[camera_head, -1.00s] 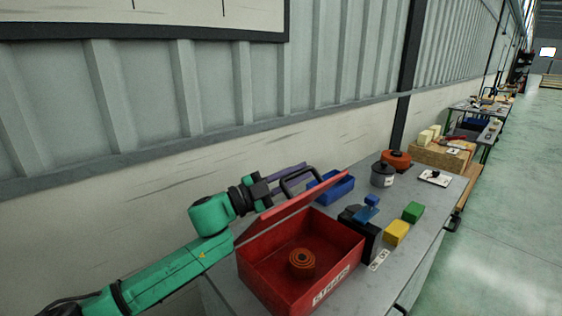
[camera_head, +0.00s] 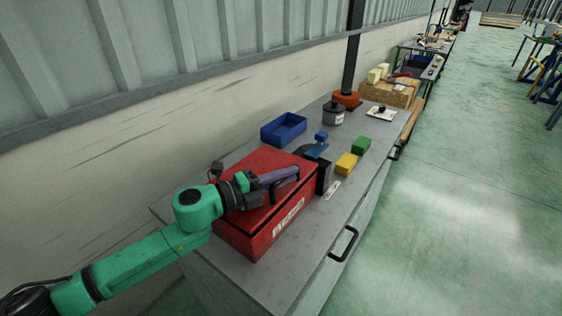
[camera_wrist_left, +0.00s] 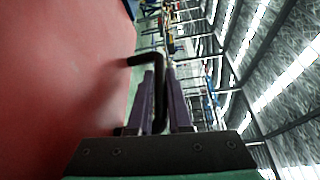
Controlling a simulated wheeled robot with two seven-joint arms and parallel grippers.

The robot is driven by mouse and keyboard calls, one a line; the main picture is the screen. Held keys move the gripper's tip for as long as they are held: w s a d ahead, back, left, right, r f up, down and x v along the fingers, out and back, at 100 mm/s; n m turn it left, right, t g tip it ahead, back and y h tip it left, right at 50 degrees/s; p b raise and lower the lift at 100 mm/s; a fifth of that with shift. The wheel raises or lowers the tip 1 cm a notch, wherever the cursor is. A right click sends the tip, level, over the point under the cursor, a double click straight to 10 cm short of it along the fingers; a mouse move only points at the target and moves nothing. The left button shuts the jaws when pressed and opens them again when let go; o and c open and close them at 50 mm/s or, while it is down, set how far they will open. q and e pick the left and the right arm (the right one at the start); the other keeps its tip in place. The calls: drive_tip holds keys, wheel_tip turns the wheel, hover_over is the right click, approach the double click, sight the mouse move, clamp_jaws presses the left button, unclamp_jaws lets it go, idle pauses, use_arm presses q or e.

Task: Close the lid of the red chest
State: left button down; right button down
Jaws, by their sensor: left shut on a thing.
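The red chest (camera_head: 250,243) stands on the grey bench at its near end, its white label facing front. Its red lid (camera_head: 264,158) now lies down over the box, flat or nearly so. A dark line shows under the lid's front edge, and I cannot tell whether it is fully seated. The inside is hidden. My left gripper (camera_head: 288,175) is at the lid's front, its purple fingers shut on the black lid handle. The wrist view shows the handle (camera_wrist_left: 146,60) between the fingers (camera_wrist_left: 160,82), beside the red lid surface. My right gripper is not in view.
Behind the chest on the bench (camera_head: 230,285) are a blue bin (camera_head: 284,130), a grey pot (camera_head: 333,114), a yellow block (camera_head: 346,164) and a green block (camera_head: 361,145). A dark object with a blue top (camera_head: 317,150) stands close to the chest. The wall runs along the left.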

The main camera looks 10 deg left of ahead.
use_arm(q)
drive_tip(key=shift+s+d+f+m, duration=0.1)
drive_tip(key=shift+f+m, duration=0.1)
drive_tip(key=shift+f, duration=0.2)
drive_tip(key=shift+s+d+f+m, duration=0.1)
drive_tip(key=shift+f+m, duration=0.1)
drive_tip(key=shift+f, duration=0.2)
drive_tip(key=shift+f, duration=0.1)
drive_tip(key=c, duration=0.8)
unclamp_jaws()
drive_tip(key=shift+c, duration=0.2)
drive_tip(key=shift+w, duration=0.1)
